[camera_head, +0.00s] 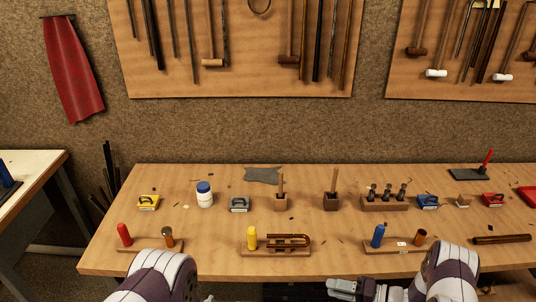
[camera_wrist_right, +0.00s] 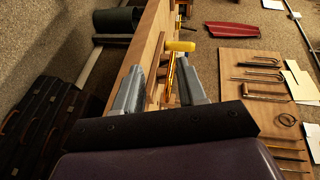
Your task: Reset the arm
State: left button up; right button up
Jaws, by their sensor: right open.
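My right gripper (camera_head: 345,289) shows at the bottom edge of the head view, in front of the bench's near edge and pointing left. In the right wrist view its two grey fingers (camera_wrist_right: 161,88) stand apart with nothing held between them. A yellow-handled tool (camera_wrist_right: 181,46) shows beyond the fingers, apart from them. My left arm shows at the lower left of the head view; its gripper is out of the picture.
A red handle (camera_head: 124,234) and a blue handle (camera_head: 378,236) stand along the front. A white jar (camera_head: 204,195) stands farther back.

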jog(key=w+d+f+t+h, duration=0.1)
jog(key=w+d+f+h, duration=0.1)
jog(key=d+f+h, duration=0.45)
pick_arm(q)
jog(key=s+a+f+g+y, duration=0.2)
jog(key=s+f+g, duration=0.2)
jog(key=s+g, duration=0.4)
pick_arm(e)
jog(key=s+d+r+n+g+h, duration=0.25)
jog(key=s+d+r+h, duration=0.2)
jog(key=h, duration=0.25)
pick_arm(q)
jog(key=s+a+r+n+g, duration=0.1)
jog(key=a+r, duration=0.1)
jog(key=r, duration=0.8)
jog(key=s+a+r+n+g+y, duration=0.1)
jog(key=a+r+g, duration=0.1)
jog(key=r, duration=0.9)
jog(key=shift+s, duration=0.4)
pick_arm(e)
jog(key=s+a+r+g, duration=0.1)
jog(key=s+a+r, duration=0.5)
jog(key=r, duration=0.5)
jog(key=s+a+r+g, duration=0.2)
jog(key=s+a+r, duration=0.4)
jog(key=s+r, duration=0.3)
jog(key=shift+s+r+h, duration=0.2)
jog(key=shift+r+h, duration=0.25)
jog(key=shift+r, duration=0.4)
